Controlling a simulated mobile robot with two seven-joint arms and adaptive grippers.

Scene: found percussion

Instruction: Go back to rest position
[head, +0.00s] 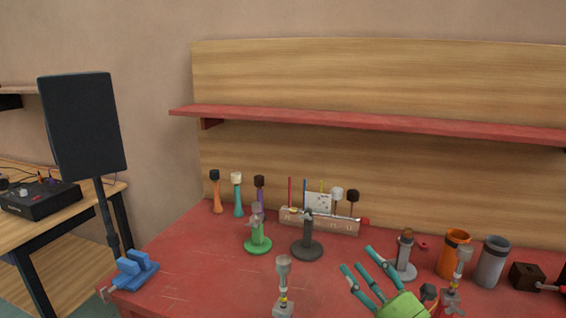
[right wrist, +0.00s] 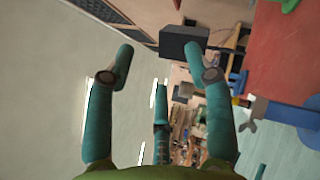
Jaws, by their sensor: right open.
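My right gripper (head: 362,268), with a green palm and teal fingers, is at the lower right of the head view, over the front part of the red table (head: 190,270). Its fingers are spread and hold nothing. In the right wrist view the open fingers (right wrist: 162,65) have only empty air between them, with the floor and a cluttered room beyond. The red table top (right wrist: 282,60) is at the right of that view. My left gripper is not in view.
Green (head: 258,245) and dark grey (head: 307,250) stands are behind my gripper. Orange (head: 454,254) and grey (head: 491,262) cups stand to its right. A red shelf (head: 350,120) crosses the back panel. A black panel on a pole (head: 85,125) rises at the left. The table's left part is mostly clear.

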